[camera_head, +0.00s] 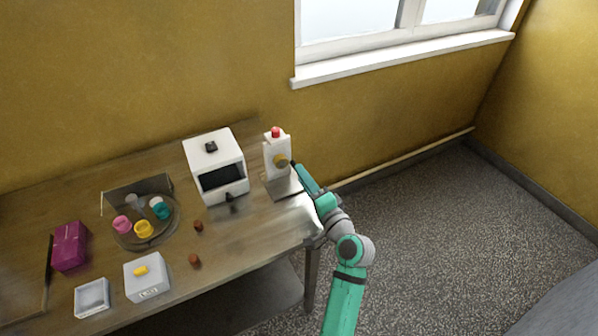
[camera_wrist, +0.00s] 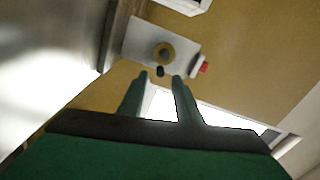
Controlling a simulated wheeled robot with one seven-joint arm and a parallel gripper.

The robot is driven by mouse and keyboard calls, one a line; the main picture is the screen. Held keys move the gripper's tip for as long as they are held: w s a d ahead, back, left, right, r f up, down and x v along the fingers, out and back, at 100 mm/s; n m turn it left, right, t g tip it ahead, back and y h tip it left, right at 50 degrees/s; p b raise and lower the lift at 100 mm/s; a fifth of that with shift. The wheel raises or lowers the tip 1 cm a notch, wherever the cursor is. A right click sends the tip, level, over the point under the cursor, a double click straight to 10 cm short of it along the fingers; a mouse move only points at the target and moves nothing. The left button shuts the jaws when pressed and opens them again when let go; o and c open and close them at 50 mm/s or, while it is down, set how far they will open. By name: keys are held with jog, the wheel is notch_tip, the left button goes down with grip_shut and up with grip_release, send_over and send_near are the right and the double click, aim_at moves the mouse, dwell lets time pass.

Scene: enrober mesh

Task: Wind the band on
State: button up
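A white upright unit (camera_head: 272,158) with a red button (camera_head: 275,132) on top stands at the table's right end. On its side is a round brass-coloured hub (camera_head: 281,161), which also shows in the wrist view (camera_wrist: 163,52). A small dark peg (camera_wrist: 160,71) sits just below the hub in the wrist view. My gripper (camera_wrist: 160,76) is open, its two fingers apart with the peg between or just beyond their tips. I cannot tell whether they touch it. In the head view my gripper (camera_head: 295,166) is at the unit's right side. No band can be made out clearly.
A white box machine (camera_head: 212,152) with a dark opening stands left of the unit. A round tray (camera_head: 170,230) with coloured cups, brown balls (camera_head: 195,260), a white box (camera_head: 147,280) and a purple box (camera_head: 70,246) are further left. Floor is free to the right.

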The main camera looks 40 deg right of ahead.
jog(key=v, duration=0.6)
jog(key=shift+s+a, duration=0.15)
jog(key=shift+s, duration=0.1)
